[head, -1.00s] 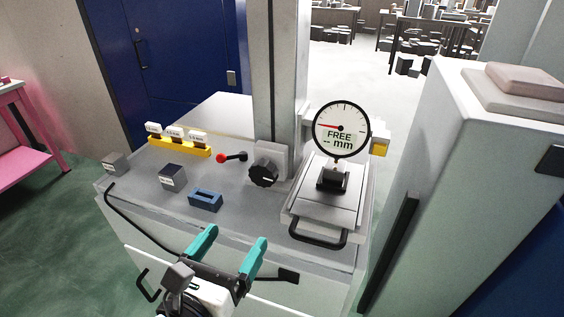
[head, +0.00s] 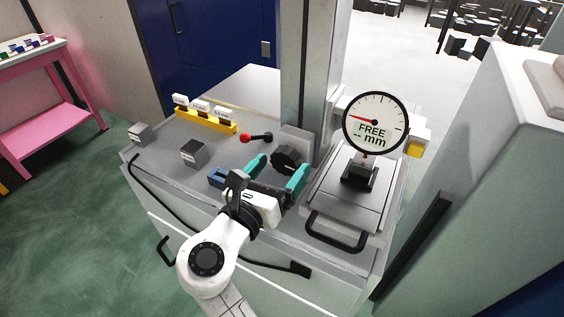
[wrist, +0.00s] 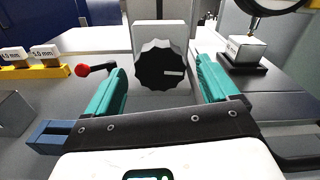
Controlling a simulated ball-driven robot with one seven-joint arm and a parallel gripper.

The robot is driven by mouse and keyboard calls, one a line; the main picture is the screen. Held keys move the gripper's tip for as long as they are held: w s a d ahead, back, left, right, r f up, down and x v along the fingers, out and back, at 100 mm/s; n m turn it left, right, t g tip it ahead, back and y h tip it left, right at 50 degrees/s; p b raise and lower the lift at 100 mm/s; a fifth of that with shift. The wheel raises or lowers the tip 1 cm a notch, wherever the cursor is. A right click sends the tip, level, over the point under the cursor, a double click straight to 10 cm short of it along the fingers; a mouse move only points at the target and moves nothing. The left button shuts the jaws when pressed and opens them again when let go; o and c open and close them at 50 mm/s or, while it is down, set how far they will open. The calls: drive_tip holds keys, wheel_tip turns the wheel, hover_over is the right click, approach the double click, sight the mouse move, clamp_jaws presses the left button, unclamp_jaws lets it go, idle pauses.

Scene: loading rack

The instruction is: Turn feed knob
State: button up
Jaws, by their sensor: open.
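The feed knob (head: 289,159) is a black, scalloped dial on a grey block at the foot of the column. In the wrist view the knob (wrist: 162,66) sits straight ahead, with a white mark pointing right. My gripper (head: 277,168) has teal fingers and is open and empty. In the wrist view its fingers (wrist: 160,78) stand wide on either side of the knob, which appears ahead between them; I see no contact. The dial gauge (head: 375,122) reads "FREE -- mm" on the right.
A red-tipped lever (head: 257,137) is left of the knob. A blue slotted block (head: 216,177) lies close to my left finger. A yellow rack (head: 206,121) with labelled blocks and a dark cube (head: 193,152) stand further left. A black handle (head: 337,232) juts out at front right.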

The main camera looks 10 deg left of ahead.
drive_tip(key=shift+x, duration=0.75)
drive_tip(key=shift+c, duration=0.2)
drive_tip(key=c, duration=1)
drive_tip(key=shift+m, duration=0.3)
drive_tip(key=m+b, duration=0.1)
drive_tip(key=m, duration=0.3)
drive_tip(key=shift+f+m, duration=0.1)
drive_tip(key=shift+m, duration=0.2)
drive_tip(key=m+b, duration=0.1)
drive_tip(key=m, duration=0.3)
drive_tip(key=shift+m+b, duration=0.3)
drive_tip(key=shift+b, duration=0.1)
